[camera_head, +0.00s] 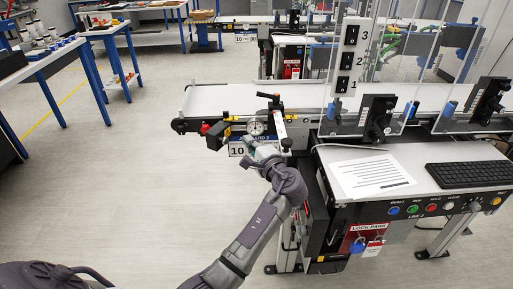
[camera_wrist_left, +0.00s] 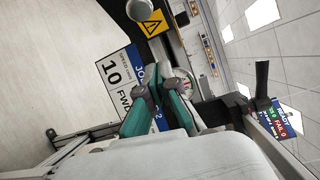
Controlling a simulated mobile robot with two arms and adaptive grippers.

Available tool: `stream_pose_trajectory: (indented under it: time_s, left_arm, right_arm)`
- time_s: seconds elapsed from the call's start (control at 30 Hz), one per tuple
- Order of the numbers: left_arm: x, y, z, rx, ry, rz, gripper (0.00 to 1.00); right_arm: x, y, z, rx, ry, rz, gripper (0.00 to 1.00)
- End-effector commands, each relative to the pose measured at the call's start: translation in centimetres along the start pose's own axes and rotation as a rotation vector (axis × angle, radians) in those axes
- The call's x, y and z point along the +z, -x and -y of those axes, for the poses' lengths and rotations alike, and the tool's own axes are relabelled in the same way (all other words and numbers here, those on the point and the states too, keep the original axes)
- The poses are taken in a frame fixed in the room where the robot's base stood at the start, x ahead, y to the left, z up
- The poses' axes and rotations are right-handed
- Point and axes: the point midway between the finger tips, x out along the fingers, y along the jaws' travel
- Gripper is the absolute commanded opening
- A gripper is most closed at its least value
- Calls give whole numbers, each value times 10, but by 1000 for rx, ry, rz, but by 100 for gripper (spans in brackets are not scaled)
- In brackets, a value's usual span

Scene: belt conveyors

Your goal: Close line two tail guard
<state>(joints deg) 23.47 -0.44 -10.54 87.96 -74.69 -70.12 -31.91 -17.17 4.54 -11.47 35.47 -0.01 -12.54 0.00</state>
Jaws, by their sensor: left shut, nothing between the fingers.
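My left gripper (camera_head: 252,143) reaches in front of the near conveyor's tail end, at the sign marked 10 (camera_head: 237,150). In the left wrist view its teal fingers (camera_wrist_left: 160,92) are shut with nothing between them. The sign also shows there, just beyond the fingers (camera_wrist_left: 113,72). Above the gripper in the head view are a round dial (camera_head: 256,128) and a white upright piece with a black handle (camera_head: 279,122).
The near conveyor belt (camera_head: 225,98) runs to the right behind clear panels. A control desk (camera_head: 410,170) with buttons, a paper and a keyboard (camera_head: 468,174) stands at right. A red lock park board (camera_head: 366,240) is below. Open floor lies to the left.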

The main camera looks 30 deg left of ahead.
Motion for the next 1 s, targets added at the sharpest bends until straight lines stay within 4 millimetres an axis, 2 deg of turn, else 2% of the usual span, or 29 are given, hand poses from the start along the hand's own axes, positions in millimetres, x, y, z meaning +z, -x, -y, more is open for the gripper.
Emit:
stream_pose_trajectory:
  time_s: [0.13,0.3,0.43,1.0]
  left_arm:
    - [1,-32,2,-1,0,2,0]
    - [26,-20,2,1,0,-1,0]
    - [35,-17,1,1,0,-1,0]
    - [40,-16,0,-1,0,-16,0]
  right_arm:
    - [0,6,0,0,0,0,40]
    - [-2,19,0,0,0,0,40]
    - [-2,22,0,0,0,0,40]
    - [-2,26,0,0,-1,1,40]
